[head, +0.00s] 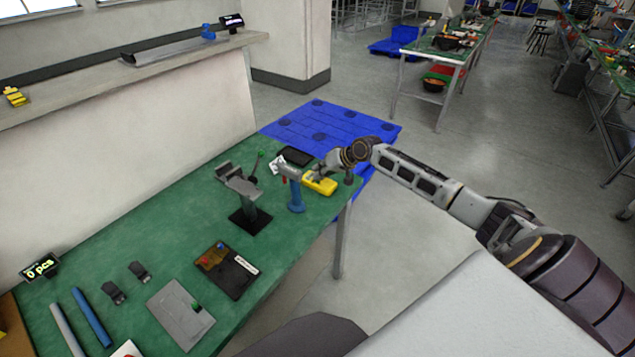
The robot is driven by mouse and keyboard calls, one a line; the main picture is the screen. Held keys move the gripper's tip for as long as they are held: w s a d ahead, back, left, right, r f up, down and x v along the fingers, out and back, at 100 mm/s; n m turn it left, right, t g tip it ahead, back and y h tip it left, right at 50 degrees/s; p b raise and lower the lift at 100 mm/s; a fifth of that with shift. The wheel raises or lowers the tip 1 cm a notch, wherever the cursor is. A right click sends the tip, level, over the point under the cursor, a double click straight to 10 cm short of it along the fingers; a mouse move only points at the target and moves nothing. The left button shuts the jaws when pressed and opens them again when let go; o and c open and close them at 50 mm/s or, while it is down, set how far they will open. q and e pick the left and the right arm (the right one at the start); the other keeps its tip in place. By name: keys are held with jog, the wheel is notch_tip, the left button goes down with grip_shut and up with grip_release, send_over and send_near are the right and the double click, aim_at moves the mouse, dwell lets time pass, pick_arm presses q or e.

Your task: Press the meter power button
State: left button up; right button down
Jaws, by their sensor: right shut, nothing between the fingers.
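The yellow meter (320,184) lies near the far right corner of the green table (150,250). Its power button is too small to make out. My right gripper (318,174) is shut and empty, with its fingertips at the meter's upper side; I cannot tell whether they touch it. The gripper and wrist cover part of the meter. My left gripper is not in the head view.
A blue-handled tool (296,196) stands just left of the meter, close to my gripper. A dark stand with a grey clamp (250,217) is further left. A black device (228,270), a grey plate (181,313) and tubes lie nearer. A blue pallet (350,124) is on the floor behind.

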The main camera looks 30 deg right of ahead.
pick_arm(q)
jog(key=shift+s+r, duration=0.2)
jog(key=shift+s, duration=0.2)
pick_arm(e)
jog(key=shift+f, duration=0.35)
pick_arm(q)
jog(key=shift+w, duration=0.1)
pick_arm(e)
jog(key=shift+f, duration=0.1)
pick_arm(q)
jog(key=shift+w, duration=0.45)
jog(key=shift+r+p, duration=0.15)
jog(key=shift+p, duration=0.15)
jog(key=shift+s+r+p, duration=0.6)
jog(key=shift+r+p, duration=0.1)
pick_arm(e)
jog(key=shift+r, duration=0.5)
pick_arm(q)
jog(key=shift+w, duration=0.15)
